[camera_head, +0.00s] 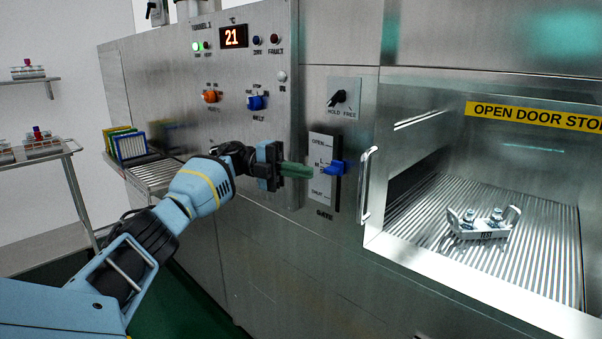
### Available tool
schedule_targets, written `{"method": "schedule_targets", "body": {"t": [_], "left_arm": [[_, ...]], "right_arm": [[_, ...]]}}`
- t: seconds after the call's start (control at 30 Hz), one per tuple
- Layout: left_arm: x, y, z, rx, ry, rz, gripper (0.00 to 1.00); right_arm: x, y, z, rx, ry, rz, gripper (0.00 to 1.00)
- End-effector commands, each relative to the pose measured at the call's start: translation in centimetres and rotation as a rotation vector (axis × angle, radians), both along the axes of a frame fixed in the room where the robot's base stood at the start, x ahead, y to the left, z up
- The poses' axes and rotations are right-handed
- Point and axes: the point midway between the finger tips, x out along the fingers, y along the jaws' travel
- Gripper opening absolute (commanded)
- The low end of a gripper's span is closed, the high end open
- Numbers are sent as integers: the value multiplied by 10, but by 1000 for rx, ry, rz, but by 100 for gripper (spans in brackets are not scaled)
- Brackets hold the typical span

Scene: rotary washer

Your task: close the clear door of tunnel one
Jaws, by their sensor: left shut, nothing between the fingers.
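The tunnel opening on the right has a metal frame and a ribbed bed (545,235). A vertical metal handle (366,185) stands at its left edge. I cannot clearly make out the clear door's pane or tell its position. A yellow strip (540,116) reading "OPEN DOOR STO..." crosses the top of the opening. My left gripper (298,171) is shut and empty, with greenish fingertips pointing right. It is in front of the panel, just left of the blue gate lever (332,168); I cannot tell whether they touch. My right gripper is out of view.
A hold/free knob (340,98) sits above the gate plate. The panel further left has a display (233,36) reading 21, an orange knob (211,97) and a blue knob (256,102). Racks (128,146) stand at far left.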

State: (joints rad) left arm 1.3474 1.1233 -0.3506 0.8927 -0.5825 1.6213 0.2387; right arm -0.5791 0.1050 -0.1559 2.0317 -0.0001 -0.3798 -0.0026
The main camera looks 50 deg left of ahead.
Motion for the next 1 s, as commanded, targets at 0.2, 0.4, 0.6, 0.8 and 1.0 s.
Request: {"method": "schedule_targets", "body": {"t": [0.2,0.4,0.6,0.8,1.0], "left_arm": [[3,-13,-9,1,20,-5,0],[7,-50,-34,1,68,15,0],[-5,-76,-52,-7,96,112,0],[-34,-82,-57,-16,87,273,0],[-72,-76,-49,-15,49,458,0]], "right_arm": [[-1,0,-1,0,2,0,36],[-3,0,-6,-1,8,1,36],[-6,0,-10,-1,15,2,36],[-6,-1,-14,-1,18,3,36],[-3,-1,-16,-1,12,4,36]]}}
